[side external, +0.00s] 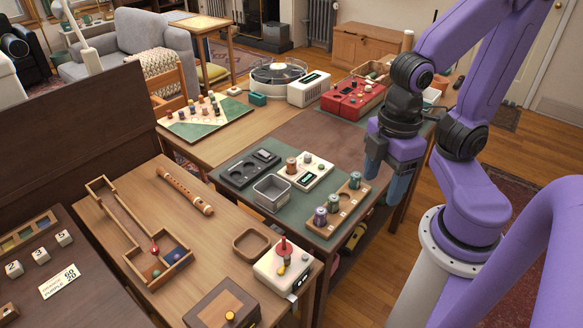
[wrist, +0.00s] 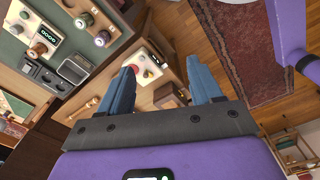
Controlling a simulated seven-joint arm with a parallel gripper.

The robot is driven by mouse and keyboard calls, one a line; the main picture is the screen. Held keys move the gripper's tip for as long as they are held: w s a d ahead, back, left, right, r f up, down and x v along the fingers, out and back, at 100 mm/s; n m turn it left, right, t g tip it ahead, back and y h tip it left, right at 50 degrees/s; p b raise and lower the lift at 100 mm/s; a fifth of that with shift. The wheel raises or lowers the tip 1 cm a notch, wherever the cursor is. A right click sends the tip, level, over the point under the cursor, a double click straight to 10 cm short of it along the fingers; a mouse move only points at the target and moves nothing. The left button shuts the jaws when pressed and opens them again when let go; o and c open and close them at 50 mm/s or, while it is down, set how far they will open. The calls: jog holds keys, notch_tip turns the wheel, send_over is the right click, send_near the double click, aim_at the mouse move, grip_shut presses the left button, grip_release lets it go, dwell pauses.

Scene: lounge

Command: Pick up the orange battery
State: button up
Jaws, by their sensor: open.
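A cylinder with an orange-brown body (side external: 291,166), which looks like the orange battery, stands upright on a white device with a dark display (side external: 309,172), on the green mat. In the wrist view it appears at the upper left (wrist: 39,49), small and partly unclear. My gripper (side external: 386,178) is open and empty, to the right of the device and of the wooden holder, apart from both. In the wrist view its blue fingers (wrist: 160,68) are spread wide with no battery between them.
A wooden holder (side external: 343,211) with several other cylinders stands at the mat's right edge. A grey open bin (side external: 271,193) and a black tray (side external: 249,168) lie left of the device. A red device (side external: 352,98) stands farther back. A white box with a red knob (side external: 283,265) is nearer.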

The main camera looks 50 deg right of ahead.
jog(key=w+f+n+h, duration=0.1)
jog(key=w, duration=2)
jog(key=n, duration=0.2)
send_over(291, 160)
jog(key=a, duration=0.3)
notch_tip(291, 160, down, 7)
jog(key=shift+h, duration=0.4)
jog(key=f, duration=0.4)
jog(key=d+f, duration=0.1)
jog(key=f, duration=0.3)
jog(key=d+f, duration=0.1)
jog(key=f, duration=0.3)
jog(key=shift+w, duration=0.2)
jog(key=shift+s+d+f, duration=0.1)
jog(key=shift+d+f, duration=0.05)
jog(key=shift+f, duration=0.75)
jog(key=shift+s+d+f, duration=0.1)
jog(key=shift+d+f, duration=0.1)
jog(key=shift+f, duration=0.65)
jog(key=shift+s+d+f, duration=0.1)
jog(key=shift+d+f, duration=0.05)
jog(key=shift+f, duration=0.75)
grip_shut()
